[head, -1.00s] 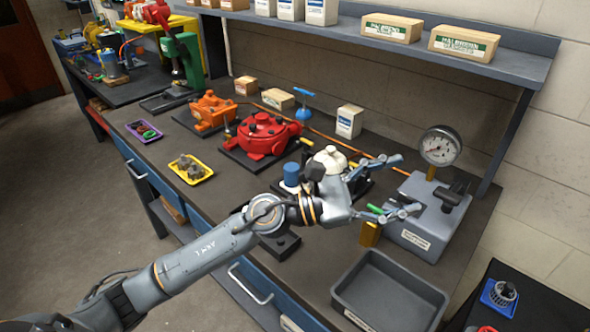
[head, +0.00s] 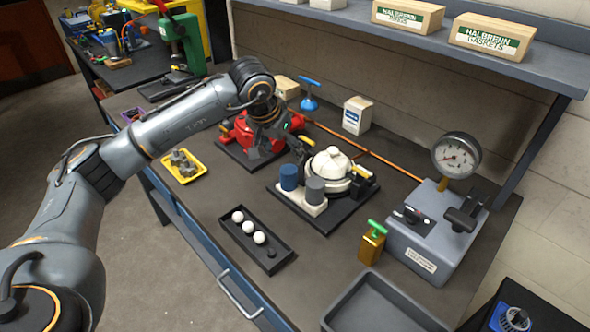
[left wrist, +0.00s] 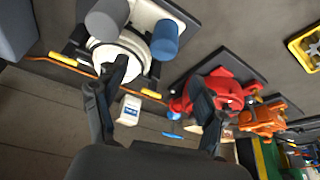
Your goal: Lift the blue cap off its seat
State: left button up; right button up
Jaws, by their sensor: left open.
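The blue cap (head: 289,177) is an upright blue cylinder on a white seat block (head: 302,204), next to a similar grey cap (head: 315,190). Both stand in front of a white domed motor (head: 331,163) on a black base. The blue cap also shows in the left wrist view (left wrist: 166,42), with the grey cap (left wrist: 105,18) to its left. My left gripper (head: 285,149) is open and empty, above and behind the blue cap, between the white motor and the red motor (head: 258,132). Its spread fingers show in the left wrist view (left wrist: 160,78). My right gripper is not in view.
A black tray with white balls (head: 249,229) lies in front of the caps. A brass block with a green handle (head: 372,243) and a grey gauge box (head: 424,238) stand at right, with an empty grey bin (head: 380,306) in front. An overhead shelf (head: 420,45) runs behind.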

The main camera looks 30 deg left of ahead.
aim_at(286, 172)
pick_arm(q)
jog(key=x, duration=0.2)
jog(key=p+x, duration=0.1)
jog(key=x, duration=0.1)
jog(key=s+x, duration=0.1)
jog(key=shift+w+f+p, duration=0.15)
jog(key=shift+f+p, duration=0.2)
jog(key=shift+f, duration=0.25)
jog(key=shift+w+f, duration=0.2)
jog(key=shift+f, duration=0.15)
jog(key=shift+w+a+f+p, duration=0.15)
jog(key=shift+w+f+p, duration=0.05)
jog(key=shift+f+p, duration=0.45)
jog(key=shift+w+a+f+p, duration=0.15)
jog(key=shift+w+f+p, duration=0.05)
jog(key=shift+f+p, duration=0.4)
jog(key=shift+x, duration=0.95)
jog(key=shift+w+f, duration=0.2)
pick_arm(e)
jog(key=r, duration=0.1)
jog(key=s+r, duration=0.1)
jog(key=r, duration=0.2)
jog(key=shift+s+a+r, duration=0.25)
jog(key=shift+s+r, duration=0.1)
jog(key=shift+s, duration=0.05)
pick_arm(q)
jog(key=shift+c, duration=1.2)
jog(key=c, duration=1)
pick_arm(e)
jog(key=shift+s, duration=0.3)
